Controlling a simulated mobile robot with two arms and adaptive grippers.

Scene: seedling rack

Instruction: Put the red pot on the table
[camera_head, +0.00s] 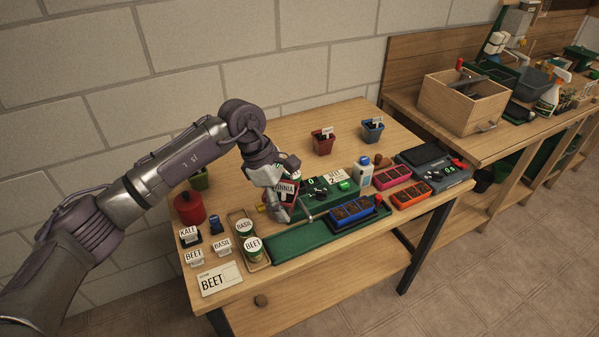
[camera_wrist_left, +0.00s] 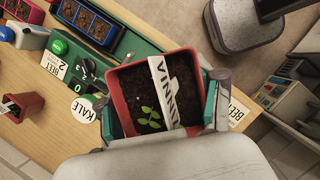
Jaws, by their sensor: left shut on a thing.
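My left gripper (camera_head: 280,207) is shut on a red pot, with one finger on each side of it in the left wrist view (camera_wrist_left: 163,110). The held red pot (camera_wrist_left: 129,82) has dark soil, a small green seedling and a white label ending in "NNIA". In the head view the gripper mostly hides this pot, and its label shows over the green seeding tray area. I cannot tell how far it is above the wooden table (camera_head: 265,125). Another dark red pot (camera_head: 323,145) with a white tag stands further back on the table. My right gripper is not in view.
A blue pot (camera_head: 372,130) stands at the back right. A red canister (camera_head: 188,208), label cards and seed jars (camera_head: 253,248) crowd the left. A green tray (camera_head: 310,240), blue, orange and pink cell trays, a white bottle (camera_head: 364,172) and a scale (camera_head: 424,156) fill the front right.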

